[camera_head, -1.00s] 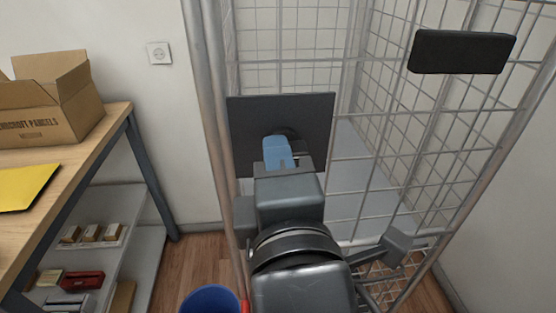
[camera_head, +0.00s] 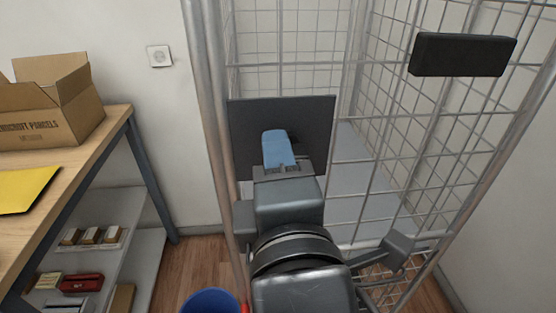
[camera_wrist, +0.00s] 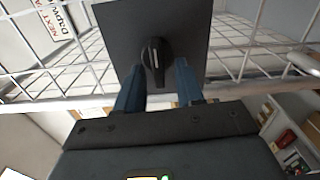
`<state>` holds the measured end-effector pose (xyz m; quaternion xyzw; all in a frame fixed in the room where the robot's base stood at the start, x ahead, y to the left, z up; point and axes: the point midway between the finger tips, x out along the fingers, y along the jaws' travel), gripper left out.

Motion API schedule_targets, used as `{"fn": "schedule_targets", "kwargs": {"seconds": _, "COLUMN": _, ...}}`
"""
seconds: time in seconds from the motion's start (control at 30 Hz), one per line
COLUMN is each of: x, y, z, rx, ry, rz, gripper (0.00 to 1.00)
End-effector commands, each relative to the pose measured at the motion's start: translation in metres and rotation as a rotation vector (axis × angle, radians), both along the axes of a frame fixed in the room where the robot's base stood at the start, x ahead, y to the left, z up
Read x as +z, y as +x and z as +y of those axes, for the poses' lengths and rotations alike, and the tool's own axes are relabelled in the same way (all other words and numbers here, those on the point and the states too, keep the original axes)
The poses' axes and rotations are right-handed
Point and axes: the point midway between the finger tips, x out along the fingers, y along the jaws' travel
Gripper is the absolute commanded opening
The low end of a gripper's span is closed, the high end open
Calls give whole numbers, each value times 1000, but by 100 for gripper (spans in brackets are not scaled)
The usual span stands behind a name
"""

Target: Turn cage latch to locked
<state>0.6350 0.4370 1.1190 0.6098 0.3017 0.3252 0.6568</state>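The cage latch is a black knob (camera_wrist: 156,60) with a pale line on a dark square plate (camera_wrist: 178,22). In the wrist view its handle stands nearly upright in the picture. My gripper (camera_wrist: 158,70) is open, its blue fingers on either side of the knob's lower end. A gap shows between the knob and the right finger; contact on the left is unclear. In the head view the plate (camera_head: 318,125) is on the cage front, and my gripper (camera_head: 278,135) covers most of the knob.
The wire cage (camera_head: 375,170) has a grey post at its left and a black panel (camera_head: 462,55) at upper right. A wooden bench (camera_head: 95,150) with an open parcel box (camera_head: 50,105) stands left. A blue bin (camera_head: 210,301) is on the floor below.

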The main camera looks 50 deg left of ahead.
Motion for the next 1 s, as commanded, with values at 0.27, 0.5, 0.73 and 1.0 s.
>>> {"fn": "schedule_targets", "kwargs": {"seconds": 0.27, "x": -3, "y": -21, "z": -27, "rx": 0, "ry": 2, "rz": 2, "gripper": 37}}
{"fn": "schedule_targets", "kwargs": {"seconds": 0.5, "x": -2, "y": -41, "z": -54, "rx": -1, "ry": 1, "rz": 1, "gripper": 37}}
{"fn": "schedule_targets", "kwargs": {"seconds": 0.73, "x": 0, "y": -47, "z": -62, "rx": -1, "ry": -1, "rz": -1, "gripper": 37}}
{"fn": "schedule_targets", "kwargs": {"seconds": 1.0, "x": 0, "y": -46, "z": -61, "rx": 0, "ry": -1, "rz": -1, "gripper": 37}}
